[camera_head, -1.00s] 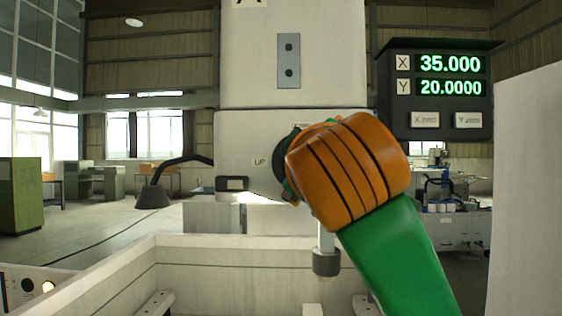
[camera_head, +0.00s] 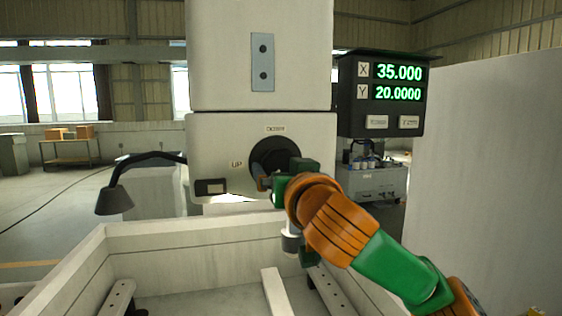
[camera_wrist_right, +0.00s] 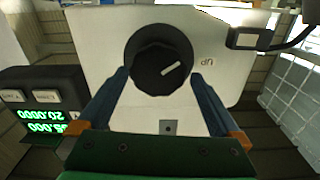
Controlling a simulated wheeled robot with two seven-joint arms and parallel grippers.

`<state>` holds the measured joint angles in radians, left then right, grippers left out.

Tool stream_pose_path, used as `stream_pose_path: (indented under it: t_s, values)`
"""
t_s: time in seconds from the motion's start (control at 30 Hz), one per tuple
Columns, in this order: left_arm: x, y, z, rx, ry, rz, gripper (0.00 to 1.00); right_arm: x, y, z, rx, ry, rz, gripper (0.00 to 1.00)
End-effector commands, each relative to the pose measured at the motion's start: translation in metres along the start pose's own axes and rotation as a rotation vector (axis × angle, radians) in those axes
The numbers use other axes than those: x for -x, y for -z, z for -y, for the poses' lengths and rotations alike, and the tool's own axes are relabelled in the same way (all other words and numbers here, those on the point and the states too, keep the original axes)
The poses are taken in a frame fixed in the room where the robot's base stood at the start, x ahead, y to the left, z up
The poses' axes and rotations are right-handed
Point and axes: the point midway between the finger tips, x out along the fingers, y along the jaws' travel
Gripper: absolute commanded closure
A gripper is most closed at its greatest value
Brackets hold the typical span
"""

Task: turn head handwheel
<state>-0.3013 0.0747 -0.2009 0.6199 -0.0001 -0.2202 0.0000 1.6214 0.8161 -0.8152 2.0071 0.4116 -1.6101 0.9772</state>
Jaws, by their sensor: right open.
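The head handwheel (camera_head: 273,152) is a round black knob on the white front of the machine head (camera_head: 220,140), right of the letters UP. In the right wrist view the handwheel (camera_wrist_right: 158,55) shows a white line pointing towards the UP mark. My right gripper (camera_head: 266,182) is at the knob's lower edge in the head view and partly covers it. In the wrist view the right gripper (camera_wrist_right: 160,76) is open, with its two blue fingers on either side of the knob's near part. I cannot tell whether they touch it. My left gripper is not in view.
A readout box (camera_head: 383,95) with green numbers hangs right of the head. A black lamp (camera_head: 115,200) on a bent arm reaches out left. A white-walled tank (camera_head: 190,255) lies below. A tall pale panel (camera_head: 485,160) stands at the right.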

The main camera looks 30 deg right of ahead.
Motion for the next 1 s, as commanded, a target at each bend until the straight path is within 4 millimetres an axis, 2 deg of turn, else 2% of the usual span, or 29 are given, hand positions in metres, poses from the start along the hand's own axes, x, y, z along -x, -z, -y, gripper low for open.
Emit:
stream_pose_path:
  t_s: [0.13,0.3,0.37,0.4,0.67,1.0]
  values:
    - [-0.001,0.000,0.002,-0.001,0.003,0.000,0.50,0.000,-0.001,0.000,0.001,0.001,0.000,0.00]
    - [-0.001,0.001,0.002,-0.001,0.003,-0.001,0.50,0.000,-0.001,0.001,0.001,0.002,0.000,0.46]
    - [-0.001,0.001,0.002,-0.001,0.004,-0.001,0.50,0.000,-0.001,0.000,0.001,0.001,0.000,0.62]
    - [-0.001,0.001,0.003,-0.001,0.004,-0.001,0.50,0.000,-0.001,0.001,0.001,0.001,0.000,0.66]
    - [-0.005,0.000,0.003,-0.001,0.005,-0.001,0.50,0.001,-0.002,0.001,-0.017,0.004,-0.001,0.66]
    - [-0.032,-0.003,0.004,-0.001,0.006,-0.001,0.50,0.001,-0.006,0.003,-0.214,0.006,0.001,0.66]
